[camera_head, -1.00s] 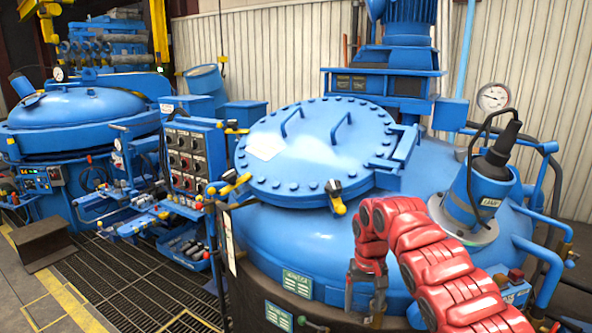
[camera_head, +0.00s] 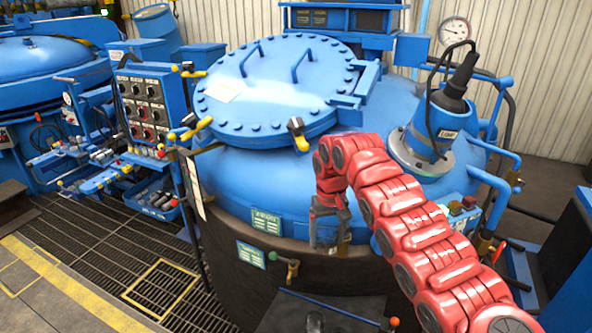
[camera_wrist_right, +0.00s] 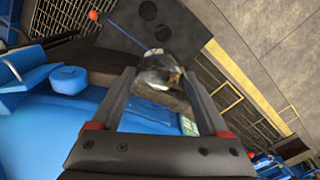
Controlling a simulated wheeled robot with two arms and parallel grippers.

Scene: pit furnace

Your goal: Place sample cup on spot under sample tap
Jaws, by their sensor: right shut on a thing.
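My right gripper (camera_head: 328,240) hangs pointing down in front of the big blue furnace vessel, with its red arm coming in from the lower right. In the right wrist view, its two fingers (camera_wrist_right: 168,98) are shut on a small shiny, glassy sample cup (camera_wrist_right: 160,76); the cup's outline is blurred. In the head view the cup is too small to make out between the fingers. My left gripper is out of view.
A dark tray or ledge (camera_head: 345,308) lies low in front of the vessel. A blue lamp unit (camera_head: 430,125) stands on the vessel top (camera_head: 385,112). A control panel (camera_head: 145,108) stands at left. Floor grating (camera_head: 105,255) is clear at lower left.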

